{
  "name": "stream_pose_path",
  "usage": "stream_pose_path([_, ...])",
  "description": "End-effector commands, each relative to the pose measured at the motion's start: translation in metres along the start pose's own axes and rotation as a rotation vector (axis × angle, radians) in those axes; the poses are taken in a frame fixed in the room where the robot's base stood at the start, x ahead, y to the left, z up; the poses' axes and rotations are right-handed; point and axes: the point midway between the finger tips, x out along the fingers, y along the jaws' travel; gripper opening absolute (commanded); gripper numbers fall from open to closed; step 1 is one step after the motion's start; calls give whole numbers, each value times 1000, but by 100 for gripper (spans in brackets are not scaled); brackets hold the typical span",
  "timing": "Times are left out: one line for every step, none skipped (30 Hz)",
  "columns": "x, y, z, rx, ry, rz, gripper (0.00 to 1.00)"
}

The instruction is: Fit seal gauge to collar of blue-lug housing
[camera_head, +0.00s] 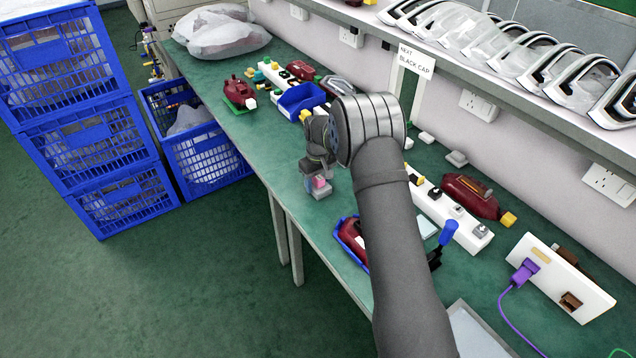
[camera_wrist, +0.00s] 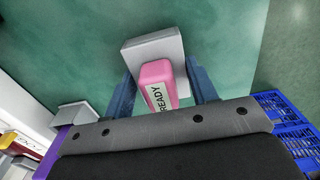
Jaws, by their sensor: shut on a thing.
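My gripper (camera_head: 318,180) is over the green bench near its front edge. In the wrist view its two fingers (camera_wrist: 162,85) are shut on the sides of a pink block (camera_wrist: 158,80) labelled "READY". A grey block (camera_wrist: 151,50) lies against the pink block's far end; the pink (camera_head: 319,182) and the grey (camera_head: 320,193) also show in the head view. I cannot tell whether either is the seal gauge. Dark red housings show at the back left (camera_head: 239,92), on the right (camera_head: 470,195) and in a blue tray (camera_head: 352,240), partly behind my arm. I cannot make out blue lugs or a collar.
A white strip with black fittings (camera_head: 445,212) and a white board with a purple plug (camera_head: 560,278) are on the right. A blue bin (camera_head: 301,100) sits behind my gripper. Blue crates (camera_head: 80,110) stand left of the bench. A shelf of clear lamp covers (camera_head: 520,60) runs above.

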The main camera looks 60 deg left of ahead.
Motion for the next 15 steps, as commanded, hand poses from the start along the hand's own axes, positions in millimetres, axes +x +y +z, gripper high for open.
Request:
stream_pose_path([-2,0,0,0,1,0,29])
stream_pose_path([-3,0,0,0,1,0,29])
stream_pose_path([-5,0,0,0,1,1,29])
stream_pose_path([-7,0,0,0,2,1,29])
stream_pose_path([-10,0,0,0,2,1,29])
stream_pose_path([-14,0,-1,0,2,1,29])
stream_pose_path([-18,0,-1,0,2,1,29])
stream_pose_path([-22,0,-1,0,2,1,29])
stream_pose_path([-29,0,-1,0,3,1,29])
stream_pose_path([-35,0,-1,0,4,1,29])
stream_pose_path([-42,0,-1,0,4,1,29])
stream_pose_path([-47,5,5,3,2,1,29])
stream_pose_path([-50,10,11,3,1,1,29])
stream_pose_path([-54,13,17,4,1,0,29])
stream_pose_path([-60,19,24,4,1,1,29])
